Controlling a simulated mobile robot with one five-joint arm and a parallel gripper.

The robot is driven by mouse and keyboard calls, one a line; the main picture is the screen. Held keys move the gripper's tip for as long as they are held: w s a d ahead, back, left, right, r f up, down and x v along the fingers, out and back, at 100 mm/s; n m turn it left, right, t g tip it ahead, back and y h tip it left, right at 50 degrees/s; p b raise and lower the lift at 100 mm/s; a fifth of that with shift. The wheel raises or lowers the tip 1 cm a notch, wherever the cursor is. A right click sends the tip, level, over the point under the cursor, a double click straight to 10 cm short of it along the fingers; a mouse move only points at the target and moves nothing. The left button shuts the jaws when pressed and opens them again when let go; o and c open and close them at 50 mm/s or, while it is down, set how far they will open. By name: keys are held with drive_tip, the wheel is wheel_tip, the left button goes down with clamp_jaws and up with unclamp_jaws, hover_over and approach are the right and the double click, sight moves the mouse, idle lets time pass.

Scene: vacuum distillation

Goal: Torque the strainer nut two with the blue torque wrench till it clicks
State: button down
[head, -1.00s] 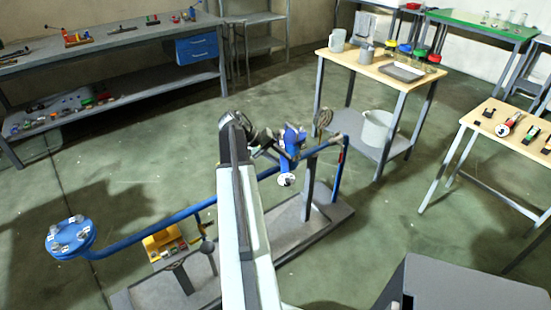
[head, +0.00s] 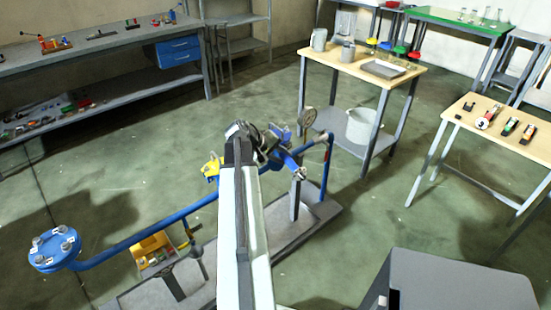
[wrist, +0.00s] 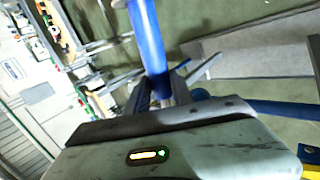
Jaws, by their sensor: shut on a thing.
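My gripper (head: 266,150) is at the end of my arm, over the blue pipework, and partly hidden by my own arm. In the wrist view its fingers (wrist: 160,90) are shut on a blue cylinder, which looks like the handle of the blue torque wrench (wrist: 145,35). In the head view the wrench (head: 285,158) slants down to the right, ending in a pale tip. A blue flange (head: 55,262) with several nuts and small white labels is at the far left of the pipe. I cannot tell which nut is strainer nut two, or whether the wrench touches one.
The blue pipe (head: 130,242) runs over a grey base plate (head: 290,238). A wooden table (head: 490,150) with tools is right; open floor lies between.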

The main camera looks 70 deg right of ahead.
drive_tip(key=s+d+n+t+h, duration=0.2)
drive_tip(key=s+d+n+t, duration=0.3)
drive_tip(key=d+n, duration=0.3)
drive_tip(key=d+t, duration=0.1)
drive_tip(key=d, duration=0.2)
drive_tip(key=shift+s+d+n, duration=0.3)
drive_tip(key=shift+s+n, duration=0.05)
drive_tip(key=shift+n, duration=0.05)
idle(0.3)
drive_tip(key=shift+w+a+m+g, duration=0.2)
drive_tip(key=shift+a+m+g, duration=0.5)
drive_tip(key=shift+a+m, duration=0.65)
drive_tip(key=shift+a+n, duration=0.2)
drive_tip(key=shift+n, duration=0.05)
drive_tip(key=shift+a, duration=0.1)
drive_tip(key=shift+w+a+m+g, duration=0.35)
drive_tip(key=shift+a+m, duration=0.2)
drive_tip(key=shift+a, duration=0.2)
drive_tip(key=shift+w+a+m+g, duration=0.2)
drive_tip(key=shift+a+m+g, duration=0.3)
drive_tip(key=shift+a, duration=0.2)
